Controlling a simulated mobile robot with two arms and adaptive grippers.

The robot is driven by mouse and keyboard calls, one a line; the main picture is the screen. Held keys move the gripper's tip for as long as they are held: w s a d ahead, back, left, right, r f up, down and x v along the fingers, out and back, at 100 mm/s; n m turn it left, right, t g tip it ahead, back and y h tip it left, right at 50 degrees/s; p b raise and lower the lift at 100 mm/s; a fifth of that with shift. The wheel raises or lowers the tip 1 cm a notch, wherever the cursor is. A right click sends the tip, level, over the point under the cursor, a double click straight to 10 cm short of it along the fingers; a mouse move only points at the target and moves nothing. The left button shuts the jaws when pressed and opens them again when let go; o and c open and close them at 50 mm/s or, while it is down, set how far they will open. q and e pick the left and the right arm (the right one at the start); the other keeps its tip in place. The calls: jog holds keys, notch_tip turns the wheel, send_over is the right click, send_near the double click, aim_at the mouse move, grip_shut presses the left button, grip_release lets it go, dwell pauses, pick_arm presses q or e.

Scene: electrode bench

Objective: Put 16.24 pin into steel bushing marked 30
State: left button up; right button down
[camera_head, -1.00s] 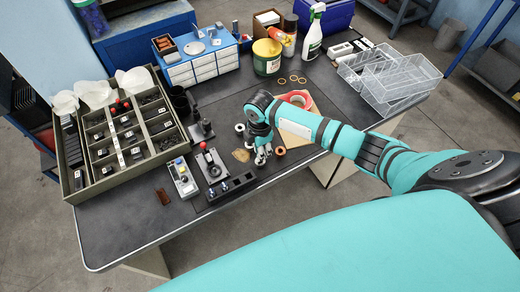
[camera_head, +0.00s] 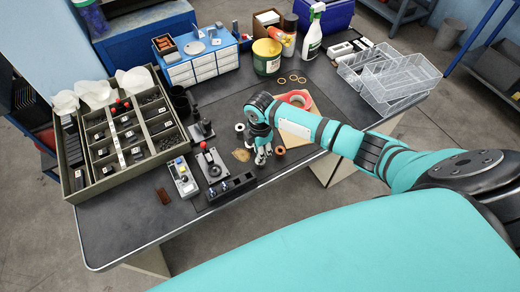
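My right gripper (camera_head: 262,158) points down at the front of the bench, just right of a black block (camera_head: 232,188) with small bright pins in it. Its fingers are small here, and I cannot tell whether they are open or shut or hold anything. A small pale ring-shaped part (camera_head: 240,128) sits left of the gripper's wrist, and a brown ring-shaped part (camera_head: 279,150) sits right of the fingers. No marking 30 or 16.24 can be read, so I cannot tell which part is the steel bushing or the pin. My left gripper is not in view.
A compartment box (camera_head: 68,183) stands at the left. A lever fixture (camera_head: 212,168) and a button box (camera_head: 183,178) stand left of the gripper. Blue-framed drawers (camera_head: 203,68), a green tin (camera_head: 266,58) and a spray bottle (camera_head: 313,38) stand behind. Clear trays (camera_head: 390,75) stand at right.

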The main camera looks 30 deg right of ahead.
jog(key=shift+f+b, duration=0.9)
jog(key=shift+f, duration=0.8)
jog(key=c, duration=1.1)
grip_release()
notch_tip(320, 180, up, 12)
